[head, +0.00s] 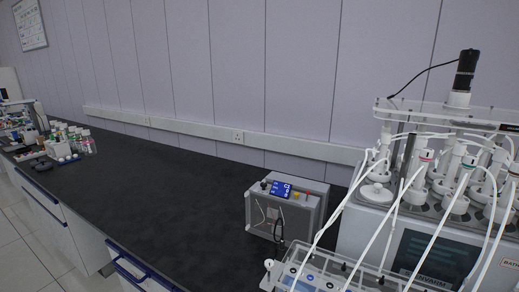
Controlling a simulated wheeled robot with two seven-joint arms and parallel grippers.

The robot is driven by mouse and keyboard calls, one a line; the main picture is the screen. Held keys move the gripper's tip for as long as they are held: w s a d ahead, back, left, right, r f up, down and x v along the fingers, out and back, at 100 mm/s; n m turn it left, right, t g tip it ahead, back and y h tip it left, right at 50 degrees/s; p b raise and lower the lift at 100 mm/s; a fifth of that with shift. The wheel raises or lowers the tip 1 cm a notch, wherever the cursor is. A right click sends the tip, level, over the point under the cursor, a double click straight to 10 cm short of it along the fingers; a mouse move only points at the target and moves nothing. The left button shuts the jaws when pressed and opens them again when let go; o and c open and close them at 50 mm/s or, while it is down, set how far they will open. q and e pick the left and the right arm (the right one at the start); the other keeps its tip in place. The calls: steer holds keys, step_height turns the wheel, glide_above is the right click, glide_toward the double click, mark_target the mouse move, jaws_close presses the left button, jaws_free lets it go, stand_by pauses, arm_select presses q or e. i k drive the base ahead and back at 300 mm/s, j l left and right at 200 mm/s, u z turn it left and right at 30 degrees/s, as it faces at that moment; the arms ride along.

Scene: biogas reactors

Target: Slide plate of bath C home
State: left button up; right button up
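A white bath (365,232) with a dark front window stands at the right edge, cut off by the picture. Its label is only partly visible and I cannot read a letter C. A grey top plate (428,208) with round openings holds several white-capped reactor vessels with white tubes. A clear upper plate (420,112) stands above them and carries a black motor (466,70). I cannot tell which plate is the sliding one or whether it is fully in. Neither of my grippers is in view.
A grey control box (262,219) with a blue display stands left of the bath. A clear rack (316,272) with tubes sits in front. Bottles (87,142) and small labware crowd the far left. The dark bench (165,195) between is clear.

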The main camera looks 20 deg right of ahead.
mark_target(456, 108)
steer(key=z, duration=2.05)
